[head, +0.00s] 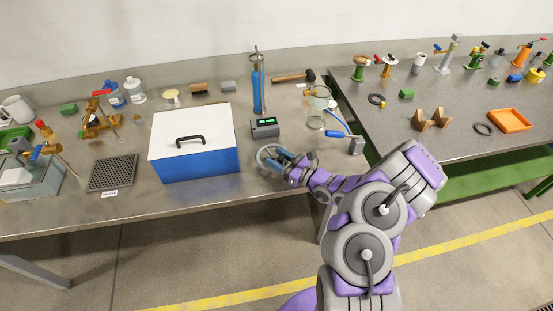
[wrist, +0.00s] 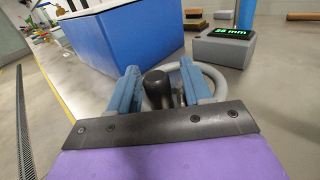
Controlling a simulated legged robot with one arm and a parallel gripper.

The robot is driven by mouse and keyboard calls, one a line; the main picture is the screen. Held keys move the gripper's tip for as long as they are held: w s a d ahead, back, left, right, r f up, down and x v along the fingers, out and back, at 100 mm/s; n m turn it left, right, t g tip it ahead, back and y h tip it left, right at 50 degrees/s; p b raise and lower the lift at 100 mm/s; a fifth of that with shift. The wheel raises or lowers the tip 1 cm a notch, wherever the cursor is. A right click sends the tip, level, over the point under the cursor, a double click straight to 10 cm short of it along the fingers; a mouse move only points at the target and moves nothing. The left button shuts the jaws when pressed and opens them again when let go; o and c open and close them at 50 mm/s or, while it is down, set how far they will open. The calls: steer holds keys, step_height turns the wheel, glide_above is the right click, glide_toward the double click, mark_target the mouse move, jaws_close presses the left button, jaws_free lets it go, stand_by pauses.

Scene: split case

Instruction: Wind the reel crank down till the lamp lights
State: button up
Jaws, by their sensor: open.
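A grey ring-shaped handwheel (head: 268,156) lies on the bench in front of a small display box (head: 264,127). I take the wheel to be the reel crank. In the wrist view its grey rim (wrist: 216,78) shows behind my right finger, with a dark upright knob (wrist: 157,84) beside it. My gripper (head: 281,158) is at the wheel. In the wrist view its blue fingers (wrist: 157,88) are open, one on each side of the knob, with gaps visible. The box (wrist: 222,48) shows green digits in mm, about 25 or 28. I cannot make out a lamp.
A blue case with a white lid (head: 195,160) stands left of the wheel. A blue upright post (head: 258,92) rises behind the display box. A glass jar (head: 317,106) and a blue-handled tool (head: 338,134) lie to the right. Bare bench shows around the wheel.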

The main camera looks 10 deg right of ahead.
steer(key=shift+w+a, duration=0.25)
jaws_close()
stand_by(0.4)
